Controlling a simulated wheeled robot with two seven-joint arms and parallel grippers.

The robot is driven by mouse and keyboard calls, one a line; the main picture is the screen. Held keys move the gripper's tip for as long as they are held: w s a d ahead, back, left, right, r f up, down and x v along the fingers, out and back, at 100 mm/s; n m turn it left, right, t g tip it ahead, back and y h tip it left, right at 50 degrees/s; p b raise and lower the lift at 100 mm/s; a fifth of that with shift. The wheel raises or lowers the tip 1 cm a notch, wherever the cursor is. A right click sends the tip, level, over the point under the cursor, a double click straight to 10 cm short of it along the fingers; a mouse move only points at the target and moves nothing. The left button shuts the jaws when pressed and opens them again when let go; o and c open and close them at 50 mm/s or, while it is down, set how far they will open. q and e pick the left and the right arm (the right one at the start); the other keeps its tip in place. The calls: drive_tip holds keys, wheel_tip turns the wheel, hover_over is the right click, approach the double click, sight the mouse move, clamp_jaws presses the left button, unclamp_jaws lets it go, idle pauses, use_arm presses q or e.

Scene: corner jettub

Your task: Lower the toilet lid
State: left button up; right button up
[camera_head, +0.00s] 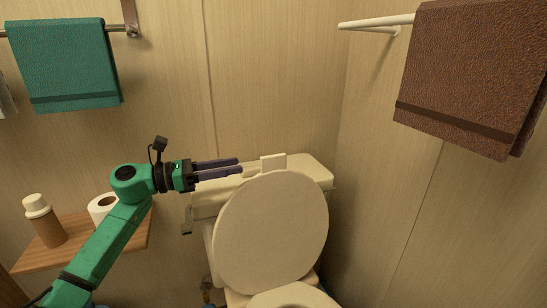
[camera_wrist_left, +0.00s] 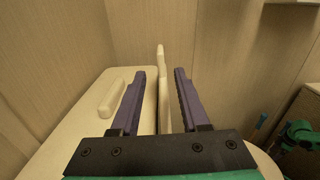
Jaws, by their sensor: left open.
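The cream toilet lid (camera_head: 270,235) is raised, leaning back near the tank (camera_head: 318,172) in the head view. The toilet seat or bowl rim (camera_head: 295,297) shows below it at the bottom edge. My left gripper (camera_head: 241,166) is open, level with the tank top, at the upper left of the lid. In the left wrist view, the lid (camera_wrist_left: 162,80) is seen edge-on in the gap between the open fingers (camera_wrist_left: 158,72). I cannot tell whether it touches either finger. My right gripper is not in view.
A small cream block (camera_head: 273,163) sits on the tank top, close to my left fingers. A wooden shelf (camera_head: 75,245) at left holds a bottle (camera_head: 45,222) and a paper roll (camera_head: 102,208). Teal (camera_head: 65,62) and brown (camera_head: 470,75) towels hang on the walls.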

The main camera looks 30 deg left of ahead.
sight(286, 157)
use_arm(q)
drive_tip(key=p+x, duration=0.2)
drive_tip(key=x, duration=0.9)
drive_tip(key=shift+r, duration=0.1)
drive_tip(key=shift+w+d, duration=0.1)
drive_tip(key=shift+d, duration=0.1)
clamp_jaws()
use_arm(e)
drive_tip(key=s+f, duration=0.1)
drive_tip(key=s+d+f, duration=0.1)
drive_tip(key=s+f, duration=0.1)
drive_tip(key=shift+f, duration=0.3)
